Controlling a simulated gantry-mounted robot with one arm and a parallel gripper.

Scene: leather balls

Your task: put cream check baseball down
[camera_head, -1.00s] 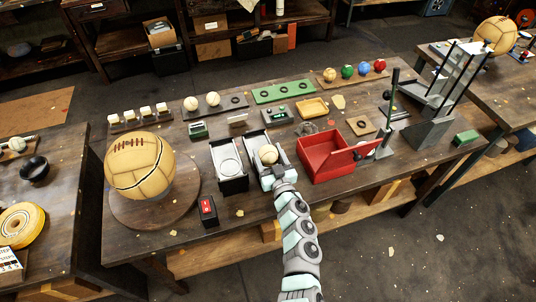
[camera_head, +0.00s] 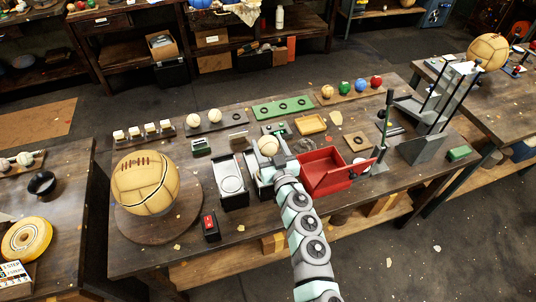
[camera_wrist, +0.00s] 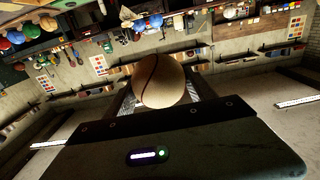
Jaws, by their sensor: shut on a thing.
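The cream ball (camera_head: 268,146) is held at the end of my arm, above the middle of the workbench. In the wrist view the same ball (camera_wrist: 158,80) shows a dark curved seam and sits between the two fingers. I cannot make out a check pattern on it. My gripper (camera_head: 272,150) is shut on the ball. A black and white tray-like stand (camera_head: 252,172) lies just below and left of it, partly hidden by my arm. A second such stand with a round pale plate (camera_head: 230,177) is to its left.
A red open box (camera_head: 322,173) stands close to the right of my gripper. A dark rack holds two pale balls (camera_head: 204,117) behind, with a green ringed board (camera_head: 283,107) beside it. A large stitched ball (camera_head: 145,183) rests on a round board at left.

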